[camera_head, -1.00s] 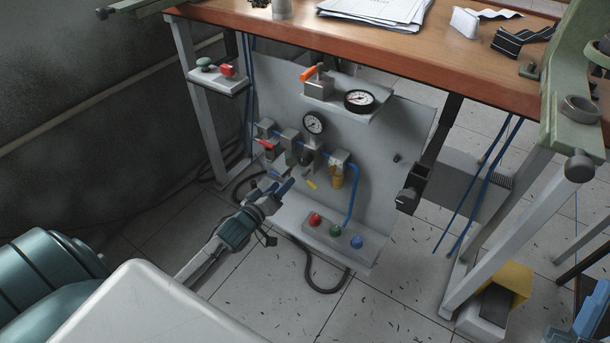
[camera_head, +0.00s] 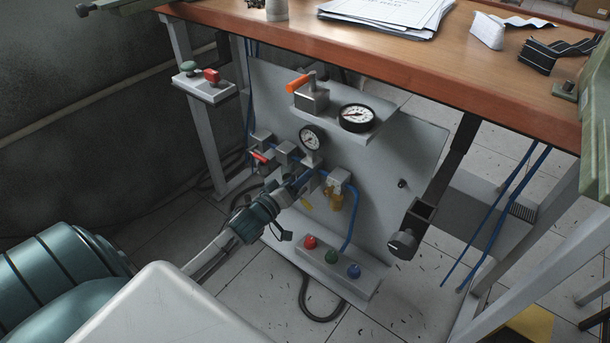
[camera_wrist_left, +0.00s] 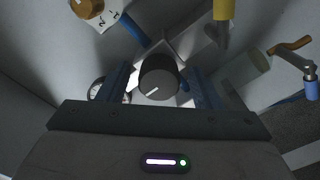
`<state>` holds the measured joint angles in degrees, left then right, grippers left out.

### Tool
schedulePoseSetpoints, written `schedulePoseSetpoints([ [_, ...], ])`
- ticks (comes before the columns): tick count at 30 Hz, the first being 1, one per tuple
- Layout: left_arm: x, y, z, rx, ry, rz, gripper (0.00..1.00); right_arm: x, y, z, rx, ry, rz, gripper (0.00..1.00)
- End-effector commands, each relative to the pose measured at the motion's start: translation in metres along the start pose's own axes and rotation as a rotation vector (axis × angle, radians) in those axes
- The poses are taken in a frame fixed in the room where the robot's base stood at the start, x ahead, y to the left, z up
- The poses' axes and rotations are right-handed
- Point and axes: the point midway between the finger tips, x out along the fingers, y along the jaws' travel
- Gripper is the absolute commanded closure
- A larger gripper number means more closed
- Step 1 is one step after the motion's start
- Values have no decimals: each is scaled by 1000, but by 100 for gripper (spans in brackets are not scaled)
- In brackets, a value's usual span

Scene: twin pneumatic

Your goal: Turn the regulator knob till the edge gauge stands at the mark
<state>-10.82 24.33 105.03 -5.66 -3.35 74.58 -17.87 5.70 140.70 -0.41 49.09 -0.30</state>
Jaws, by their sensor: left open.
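The regulator knob (camera_wrist_left: 158,77) is dark and round with a white line on its face. It shows between my left fingers in the left wrist view; I cannot tell whether they touch it. My left gripper (camera_head: 303,181) is open at the regulator, low on the grey panel, and hides the knob in the head view. A small round gauge (camera_head: 312,138) sits just above it. A larger gauge (camera_head: 356,117) stands on the panel's shelf. I cannot tell which is the edge gauge, and the marks are too small to read. My right gripper is out of view.
An orange-handled valve (camera_head: 302,87) stands on the shelf. A red-handled valve (camera_head: 259,157) and a brass-coloured fitting (camera_head: 334,197) flank the gripper. A box with red, green and blue buttons (camera_head: 331,257) is below. A wooden bench top (camera_head: 430,70) overhangs the panel.

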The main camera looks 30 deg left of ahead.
Motion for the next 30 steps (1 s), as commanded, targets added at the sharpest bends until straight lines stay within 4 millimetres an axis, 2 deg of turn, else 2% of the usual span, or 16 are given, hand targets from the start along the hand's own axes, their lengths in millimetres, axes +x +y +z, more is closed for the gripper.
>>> schedulePoseSetpoints([
  [9, 0, 0, 0, 1, 0, 0, 43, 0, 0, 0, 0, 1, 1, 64],
  [15, 0, 0, 0, 1, 0, 0, 82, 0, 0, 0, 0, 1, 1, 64],
  [16, 0, 0, 0, 1, 0, 0, 86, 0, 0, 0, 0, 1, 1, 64],
  [23, 0, 1, -1, 15, 0, 0, 86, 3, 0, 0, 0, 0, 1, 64],
  [30, 0, 2, -2, 105, 0, -1, 86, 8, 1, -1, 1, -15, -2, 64],
])
